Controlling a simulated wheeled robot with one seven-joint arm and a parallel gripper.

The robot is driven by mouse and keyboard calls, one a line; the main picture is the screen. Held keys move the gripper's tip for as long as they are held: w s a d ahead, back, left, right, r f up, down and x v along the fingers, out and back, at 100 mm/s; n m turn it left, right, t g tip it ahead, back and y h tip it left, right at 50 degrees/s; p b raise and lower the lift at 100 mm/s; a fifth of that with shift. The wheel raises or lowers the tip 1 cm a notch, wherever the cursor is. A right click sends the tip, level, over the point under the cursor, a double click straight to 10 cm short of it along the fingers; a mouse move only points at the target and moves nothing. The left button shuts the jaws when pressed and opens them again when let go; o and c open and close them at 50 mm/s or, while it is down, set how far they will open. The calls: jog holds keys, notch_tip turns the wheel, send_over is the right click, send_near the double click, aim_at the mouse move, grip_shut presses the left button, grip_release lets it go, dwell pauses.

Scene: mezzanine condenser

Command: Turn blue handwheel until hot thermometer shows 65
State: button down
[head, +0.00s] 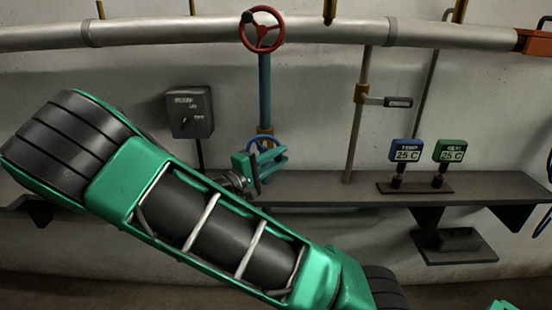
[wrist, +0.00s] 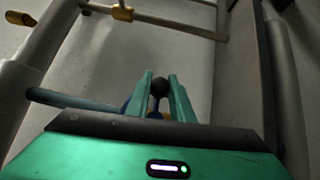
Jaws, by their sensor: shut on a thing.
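The blue handwheel (head: 262,141) is on the lower part of a blue vertical pipe in the head view, partly hidden by my gripper. My gripper (head: 272,158) is at the wheel, its green fingers shut on it. In the wrist view, my gripper (wrist: 160,90) has a dark round knob (wrist: 160,86) between or just beyond its fingertips; a little blue shows below. Two thermometer displays stand on the shelf at right: a blue one (head: 405,151) and a green one (head: 449,151). Both read 25 C. Their small labels are hard to read.
A red handwheel (head: 262,30) sits higher, in front of the large grey pipe (head: 180,31). A grey switch box (head: 190,112) is on the wall at left. The shelf (head: 330,190) runs below. A thin pipe with a small tag (head: 398,102) stands right of the wheel.

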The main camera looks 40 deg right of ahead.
jog(key=c, duration=1.6)
grip_release()
jog(key=shift+o, duration=0.2)
jog(key=shift+a, duration=0.1)
jog(key=s+a+f, duration=0.1)
jog(key=a, duration=0.9)
jog(key=shift+s+a, duration=0.25)
jog(key=shift+s, duration=0.05)
